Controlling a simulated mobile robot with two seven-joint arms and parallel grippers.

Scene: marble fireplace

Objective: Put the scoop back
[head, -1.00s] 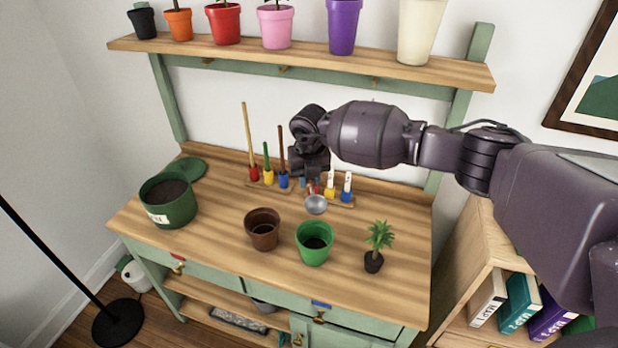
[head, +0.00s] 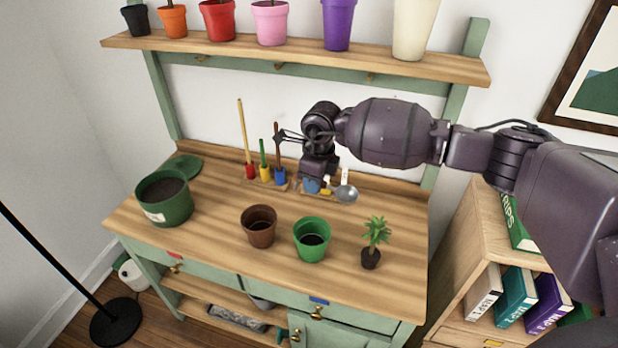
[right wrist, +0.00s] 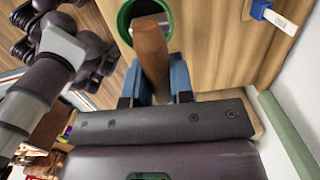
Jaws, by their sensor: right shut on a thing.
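The scoop shows in the head view as a round silver bowl (head: 346,194) just right of my right gripper (head: 311,186). In the right wrist view its brown handle (right wrist: 150,52) is between the blue fingers of my right gripper (right wrist: 157,88), which is shut on it. The gripper is low over the back of the bench, at the right-hand tool rack, and hides most of it. A yellow holder (head: 326,189) and a white piece (head: 345,175) of that rack show beside it. I cannot tell whether the scoop touches the rack. My left gripper is not in view.
The left rack has red (head: 250,171), yellow (head: 265,174) and blue holders (head: 280,177) with upright tools. A brown pot (head: 259,227), green pot (head: 312,240), small plant (head: 374,243) and soil tub (head: 165,198) stand on the bench (head: 210,257). A shelf of pots (head: 290,52) runs above.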

